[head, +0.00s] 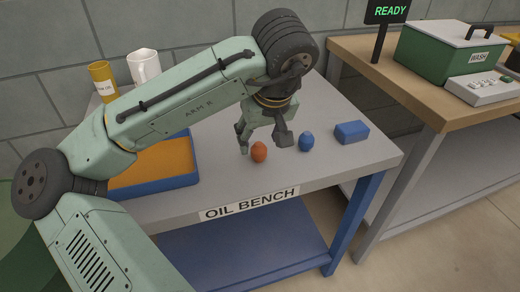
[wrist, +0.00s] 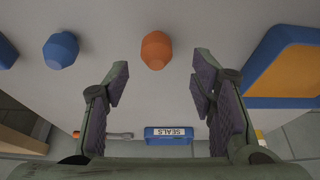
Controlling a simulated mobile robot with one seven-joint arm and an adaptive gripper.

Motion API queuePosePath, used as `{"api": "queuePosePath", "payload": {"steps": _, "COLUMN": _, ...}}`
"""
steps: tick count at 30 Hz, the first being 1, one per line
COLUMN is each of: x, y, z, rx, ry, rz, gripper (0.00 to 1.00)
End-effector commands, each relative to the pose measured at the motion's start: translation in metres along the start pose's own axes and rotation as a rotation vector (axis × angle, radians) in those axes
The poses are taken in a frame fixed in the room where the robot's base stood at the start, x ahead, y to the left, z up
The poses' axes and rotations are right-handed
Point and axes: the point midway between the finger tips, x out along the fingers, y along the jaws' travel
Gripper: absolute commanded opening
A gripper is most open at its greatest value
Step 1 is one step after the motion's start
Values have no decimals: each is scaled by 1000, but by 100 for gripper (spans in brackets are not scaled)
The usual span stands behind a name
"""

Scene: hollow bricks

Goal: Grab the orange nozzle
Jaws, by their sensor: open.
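The orange nozzle (head: 259,151) stands on the grey bench top (head: 350,160), near its front edge above the "OIL BENCH" label. In the wrist view the orange nozzle (wrist: 156,50) lies just beyond the fingertips, roughly centred between their lines. My gripper (head: 263,140) is open over the bench, close behind the nozzle, with nothing held. In the wrist view my gripper (wrist: 160,78) shows both fingers spread wide, with bare bench between them. I cannot tell the exact fingertip height above the bench.
A blue nozzle (head: 306,141) stands close to the right, with a blue block (head: 351,132) beyond it. An orange-floored blue tray (head: 155,185) lies left. A yellow cup (head: 103,80) and white jug (head: 143,66) stand behind. A blue "SEALS" bin (wrist: 168,139) shows in the wrist view.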

Motion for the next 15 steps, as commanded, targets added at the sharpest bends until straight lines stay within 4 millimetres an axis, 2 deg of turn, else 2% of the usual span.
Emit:
{"api": "queuePosePath", "payload": {"steps": 5, "x": 13, "y": 0, "z": 0, "rx": 0, "ry": 0, "rz": 0, "gripper": 51}}
{"api": "queuePosePath", "payload": {"steps": 12, "x": 48, "y": 3, "z": 0, "rx": -1, "ry": 0, "rz": 0, "gripper": 51}}
{"api": "queuePosePath", "payload": {"steps": 15, "x": 55, "y": 3, "z": 0, "rx": 0, "ry": 1, "rz": 2, "gripper": 51}}
